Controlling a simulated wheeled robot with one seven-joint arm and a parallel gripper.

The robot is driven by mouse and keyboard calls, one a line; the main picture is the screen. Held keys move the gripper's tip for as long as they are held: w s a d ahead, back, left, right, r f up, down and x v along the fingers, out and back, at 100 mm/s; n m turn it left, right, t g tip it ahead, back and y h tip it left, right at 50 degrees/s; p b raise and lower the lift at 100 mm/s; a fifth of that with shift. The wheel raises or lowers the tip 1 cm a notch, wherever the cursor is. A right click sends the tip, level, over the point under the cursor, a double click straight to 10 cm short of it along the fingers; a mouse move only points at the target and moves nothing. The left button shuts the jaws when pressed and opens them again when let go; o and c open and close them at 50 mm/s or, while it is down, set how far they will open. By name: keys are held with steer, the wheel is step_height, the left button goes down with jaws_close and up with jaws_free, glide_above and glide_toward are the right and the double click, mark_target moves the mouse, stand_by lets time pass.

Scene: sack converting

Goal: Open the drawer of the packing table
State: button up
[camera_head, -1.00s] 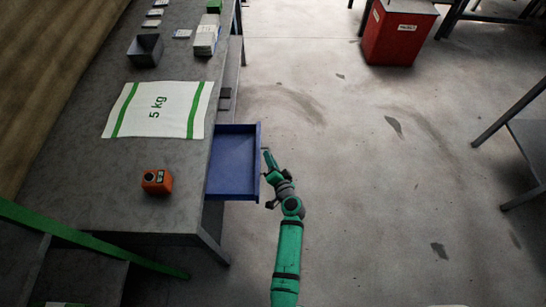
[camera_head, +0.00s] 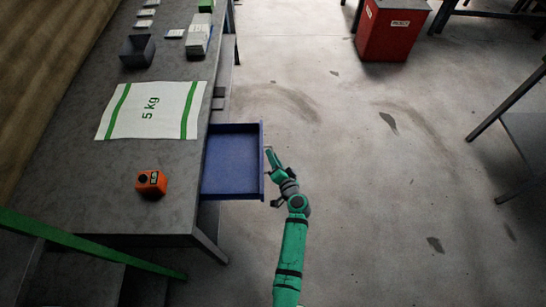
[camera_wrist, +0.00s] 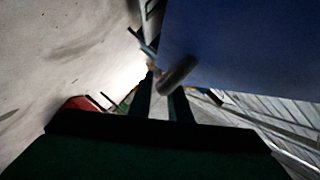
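The packing table (camera_head: 130,215) runs along the left of the head view. Its blue drawer (camera_head: 230,165) stands well out from the table's right side, and its inside looks empty. My gripper (camera_head: 268,176) is at the drawer's outer front face. In the wrist view the blue front panel (camera_wrist: 250,45) fills the upper right. A dark round bar handle (camera_wrist: 178,75) sits at the tips of my gripper's two fingers (camera_wrist: 162,100), which are a handle's width apart. The fingers appear closed on the handle; the exact contact is partly hidden.
On the table lie a white 5 kg sack (camera_head: 150,110), an orange device (camera_head: 151,183), a dark open box (camera_head: 138,51) and a white stack (camera_head: 198,38). A red bin (camera_head: 392,30) stands at the back right. The floor (camera_head: 350,150) right of the drawer is clear.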

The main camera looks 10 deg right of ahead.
steer(key=shift+s, duration=0.1)
steer(key=v, duration=1)
steer(key=shift+s, duration=0.35)
steer(key=s+a+f+n+g+h, duration=0.15)
steer(key=s+a, duration=0.25)
steer(key=s, duration=0.6)
steer(key=s+a+f+n+g+h, duration=0.15)
steer(key=s+a, duration=0.25)
steer(key=s, duration=0.5)
steer(key=s+a+r+n+t, duration=0.1)
steer(key=s+a+r+n, duration=0.2)
steer(key=s+r, duration=0.4)
steer(key=s+a+r+n+t, duration=0.2)
steer(key=s+r, duration=0.5)
steer(key=r, duration=0.6)
steer(key=shift+s+a+n+y, duration=0.3)
steer(key=shift+a+n, duration=0.35)
steer(key=shift+n, duration=0.25)
steer(key=shift+w+r, duration=0.1)
